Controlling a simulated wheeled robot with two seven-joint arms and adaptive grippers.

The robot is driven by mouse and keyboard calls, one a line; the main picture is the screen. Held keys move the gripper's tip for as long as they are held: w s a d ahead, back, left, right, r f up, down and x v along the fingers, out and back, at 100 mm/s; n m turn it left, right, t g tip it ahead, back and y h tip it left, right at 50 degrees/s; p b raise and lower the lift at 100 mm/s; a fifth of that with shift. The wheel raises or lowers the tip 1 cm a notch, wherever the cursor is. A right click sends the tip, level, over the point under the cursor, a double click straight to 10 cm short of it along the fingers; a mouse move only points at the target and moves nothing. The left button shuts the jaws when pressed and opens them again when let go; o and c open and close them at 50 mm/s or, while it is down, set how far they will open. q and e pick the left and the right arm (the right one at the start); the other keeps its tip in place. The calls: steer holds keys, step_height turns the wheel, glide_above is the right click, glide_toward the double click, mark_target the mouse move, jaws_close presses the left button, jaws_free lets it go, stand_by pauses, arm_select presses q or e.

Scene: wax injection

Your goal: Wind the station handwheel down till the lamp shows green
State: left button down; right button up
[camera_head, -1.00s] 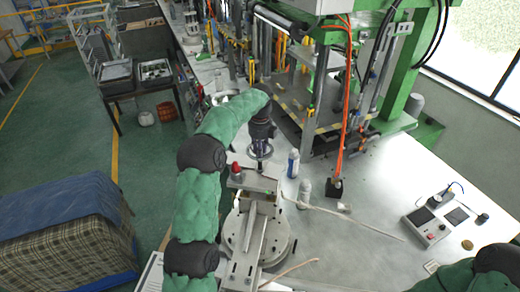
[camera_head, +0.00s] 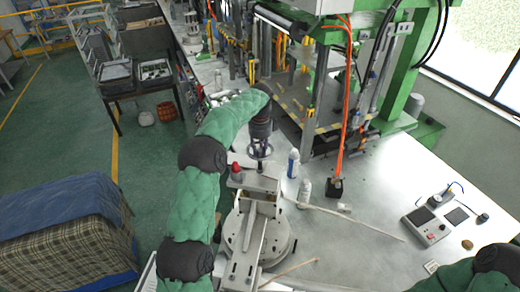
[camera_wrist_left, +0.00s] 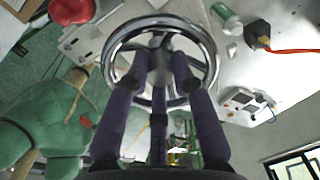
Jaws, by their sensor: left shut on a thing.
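The station handwheel (camera_head: 267,153) is a chrome ring on top of the grey station (camera_head: 256,213) in the head view. It fills the upper middle of the left wrist view (camera_wrist_left: 207,62). My left gripper (camera_wrist_left: 160,62) reaches down from above with its dark fingers at the wheel's hub, and it is shut on the wheel. In the head view the left gripper (camera_head: 261,140) partly hides the wheel. The lamp (camera_head: 236,172) beside the wheel shows red; a red dome also shows in the wrist view (camera_wrist_left: 71,11). My right gripper is out of view.
White bottles (camera_head: 293,163) stand just right of the wheel. A black block (camera_head: 334,188) with an orange cable stands farther right. A control box (camera_head: 427,226) sits at the right of the table. A green press frame (camera_head: 400,80) rises behind. The table between is mostly clear.

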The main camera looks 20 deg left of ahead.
arm_select(q)
steer(key=n, duration=0.4)
steer(key=shift+n, duration=0.3)
steer(key=n, duration=0.3)
steer(key=shift+r+n, duration=0.1)
steer(key=shift+n, duration=0.2)
steer(key=n, duration=0.4)
steer(key=shift+n, duration=0.3)
steer(key=n, duration=0.3)
steer(key=shift+n, duration=0.3)
steer(key=n, duration=0.8)
steer(key=shift+w, duration=0.1)
steer(key=n, duration=0.4)
steer(key=shift+n, duration=1.8)
